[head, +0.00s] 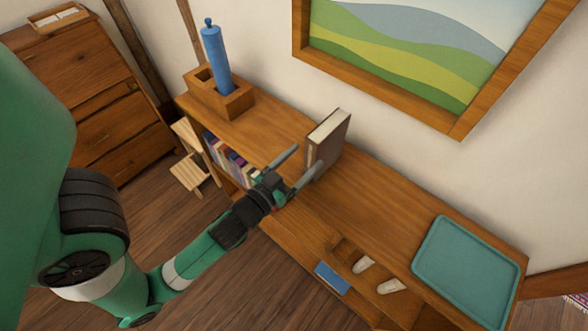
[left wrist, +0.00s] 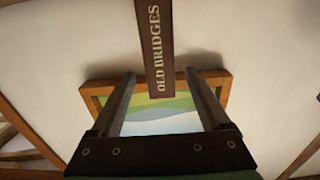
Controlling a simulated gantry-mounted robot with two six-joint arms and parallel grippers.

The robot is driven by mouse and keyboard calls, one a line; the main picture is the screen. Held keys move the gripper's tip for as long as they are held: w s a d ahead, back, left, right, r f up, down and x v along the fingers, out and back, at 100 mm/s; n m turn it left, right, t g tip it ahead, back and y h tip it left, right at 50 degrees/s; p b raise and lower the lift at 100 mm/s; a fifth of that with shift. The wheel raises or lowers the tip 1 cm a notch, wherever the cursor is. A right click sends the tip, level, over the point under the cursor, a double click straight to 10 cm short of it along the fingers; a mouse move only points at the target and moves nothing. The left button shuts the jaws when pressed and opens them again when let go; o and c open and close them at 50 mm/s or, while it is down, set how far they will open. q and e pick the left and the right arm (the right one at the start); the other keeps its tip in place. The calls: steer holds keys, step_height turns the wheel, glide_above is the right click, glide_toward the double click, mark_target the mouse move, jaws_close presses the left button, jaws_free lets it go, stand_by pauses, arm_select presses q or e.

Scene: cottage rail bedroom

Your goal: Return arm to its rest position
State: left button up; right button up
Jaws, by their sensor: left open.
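My left gripper (head: 307,157) is open, its two fingers pointing at a dark brown book (head: 333,140). The book stands upright on the wooden shelf top (head: 375,185), near the wall. In the head view one finger overlaps the book's lower part. In the left wrist view the book's spine (left wrist: 158,45) reads "OLD BRIDGES" and lines up with the gap between the open fingers (left wrist: 158,78). I cannot tell whether the fingertips touch the book. My right gripper is not in view.
A wooden holder (head: 238,103) with a blue cylinder (head: 216,58) stands at the shelf's left end. A teal tray (head: 466,262) lies at the right end. Several books (head: 230,160) fill a lower compartment. A framed picture (head: 400,50) hangs behind. The shelf top between book and tray is clear.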

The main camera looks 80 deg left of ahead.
arm_select(q)
steer(key=b+v, duration=0.1)
steer(key=v, duration=0.2)
steer(key=shift+s+d, duration=0.15)
steer(key=shift+s, duration=0.1)
